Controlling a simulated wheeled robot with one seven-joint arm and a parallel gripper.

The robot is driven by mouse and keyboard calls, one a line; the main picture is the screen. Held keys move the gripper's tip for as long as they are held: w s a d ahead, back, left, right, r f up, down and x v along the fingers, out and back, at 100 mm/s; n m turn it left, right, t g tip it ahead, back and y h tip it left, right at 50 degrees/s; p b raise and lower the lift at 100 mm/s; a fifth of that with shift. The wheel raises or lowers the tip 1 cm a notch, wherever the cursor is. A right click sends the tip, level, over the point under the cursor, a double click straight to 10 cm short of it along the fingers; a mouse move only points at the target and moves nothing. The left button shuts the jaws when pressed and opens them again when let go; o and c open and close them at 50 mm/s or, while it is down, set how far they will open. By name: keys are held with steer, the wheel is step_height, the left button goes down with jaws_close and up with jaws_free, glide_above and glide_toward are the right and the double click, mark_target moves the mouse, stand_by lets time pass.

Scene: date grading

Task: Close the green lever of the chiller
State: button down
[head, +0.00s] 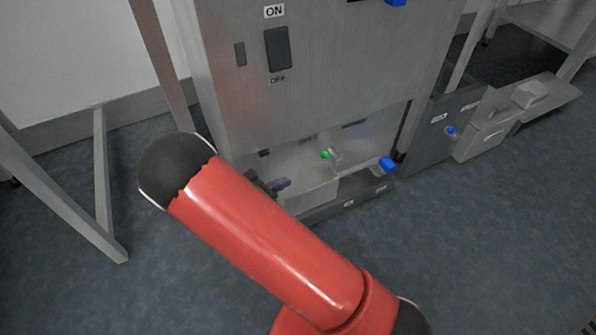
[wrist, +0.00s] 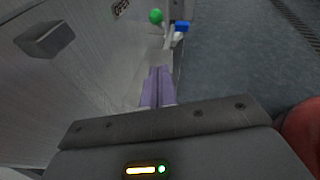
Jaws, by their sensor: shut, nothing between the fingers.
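The chiller is a grey metal cabinet (head: 330,95) with a recess low in its front. A green-knobbed lever (head: 325,154) sits inside that recess. Its round green knob (wrist: 156,16) also shows at the top of the wrist view, beyond my fingertips, near a label that seems to read OPEN. My gripper (head: 287,182) is at the left of the recess, apart from the lever. In the wrist view my gripper's purple fingers (wrist: 159,72) are together with nothing between them and point toward the knob. My red arm link hides part of the gripper in the head view.
A blue knob (head: 387,163) juts out at the recess's right; a blue part (wrist: 181,26) shows beside the green knob. A dark switch (head: 278,49) marked ON is higher up. A dark block (wrist: 45,39) projects from the panel.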

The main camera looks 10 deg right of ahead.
mark_target(324, 155)
steer(key=b+x, duration=0.1)
steer(key=x, duration=0.7)
steer(key=shift+w+d+f, duration=0.1)
steer(key=shift+d+f, duration=0.05)
steer(key=shift+d, duration=0.1)
steer(key=w+d, duration=0.1)
steer(key=w+d+r, duration=0.1)
steer(key=shift+d+r, duration=0.15)
steer(key=shift+d, duration=0.1)
steer(key=shift+w+d+r, duration=0.25)
steer(key=shift+w+d, duration=0.05)
steer(key=shift+d, duration=0.1)
steer(key=shift+w+d+r+g+y+p, duration=0.1)
steer(key=shift+d+r+g+y+p, duration=0.1)
steer(key=shift+r+y+p, duration=0.25)
steer(key=shift+w+d+r+g+y+p, duration=0.1)
steer(key=shift+d+r+y+p, duration=0.15)
steer(key=shift+r+p, duration=0.4)
steer(key=shift+d+r, duration=0.1)
steer(key=shift+d, duration=0.15)
